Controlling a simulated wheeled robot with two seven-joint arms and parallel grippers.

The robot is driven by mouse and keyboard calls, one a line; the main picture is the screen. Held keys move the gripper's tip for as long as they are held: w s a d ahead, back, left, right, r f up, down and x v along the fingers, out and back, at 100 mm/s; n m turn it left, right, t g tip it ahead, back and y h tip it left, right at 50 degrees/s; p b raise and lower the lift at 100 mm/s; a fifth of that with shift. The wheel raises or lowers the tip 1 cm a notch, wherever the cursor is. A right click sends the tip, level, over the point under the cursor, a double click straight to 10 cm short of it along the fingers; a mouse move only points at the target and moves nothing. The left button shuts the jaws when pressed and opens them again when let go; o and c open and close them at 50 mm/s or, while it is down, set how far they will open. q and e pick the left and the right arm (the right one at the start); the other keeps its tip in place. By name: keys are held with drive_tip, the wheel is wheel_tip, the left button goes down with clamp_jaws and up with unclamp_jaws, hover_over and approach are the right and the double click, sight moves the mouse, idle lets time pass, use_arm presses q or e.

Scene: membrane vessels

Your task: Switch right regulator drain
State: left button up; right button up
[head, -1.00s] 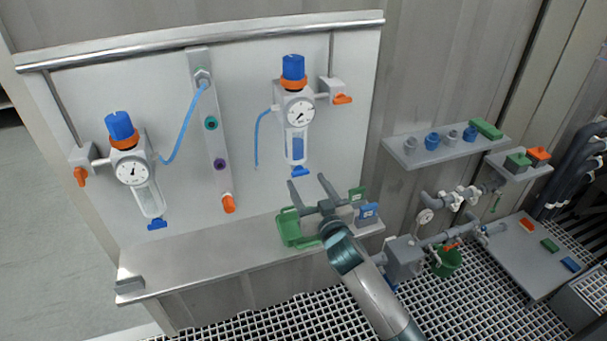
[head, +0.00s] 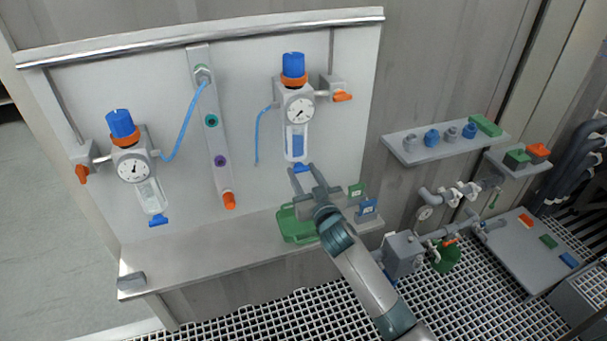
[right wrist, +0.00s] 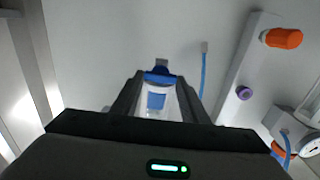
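The right regulator (head: 297,112) hangs on the white panel, with a blue knob on top, an orange ring, a gauge and a clear bowl. Its blue drain handle (head: 302,168) sits under the bowl, partly hidden by my right gripper (head: 303,168). In the right wrist view the drain handle (right wrist: 160,77) fills the gap between the fingertips of my right gripper (right wrist: 159,80), with a finger against each end as far as I can tell. The left regulator (head: 133,168) has its own blue drain handle (head: 158,220). My left gripper is not in view.
A strip with an orange handle (head: 229,200) and a blue hose (head: 187,120) lie left of the right regulator.

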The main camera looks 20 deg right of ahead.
drive_tip(key=shift+n, duration=0.5)
drive_tip(key=n, duration=0.2)
drive_tip(key=shift+a+n+p, duration=0.1)
drive_tip(key=shift+n+p, duration=0.25)
drive_tip(key=shift+n, duration=0.05)
drive_tip(key=n, duration=0.4)
drive_tip(key=shift+p, duration=0.3)
drive_tip(key=n, duration=0.4)
drive_tip(key=shift+a+f, duration=0.1)
drive_tip(key=shift+f+n+p, duration=0.1)
drive_tip(key=shift+n+p, duration=0.35)
drive_tip(key=shift+n, duration=1.65)
drive_tip(key=o, duration=1.1)
drive_tip(key=shift+a, duration=0.1)
drive_tip(key=shift+c, duration=0.2)
drive_tip(key=shift+s+f, duration=0.1)
drive_tip(key=shift+s, duration=0.05)
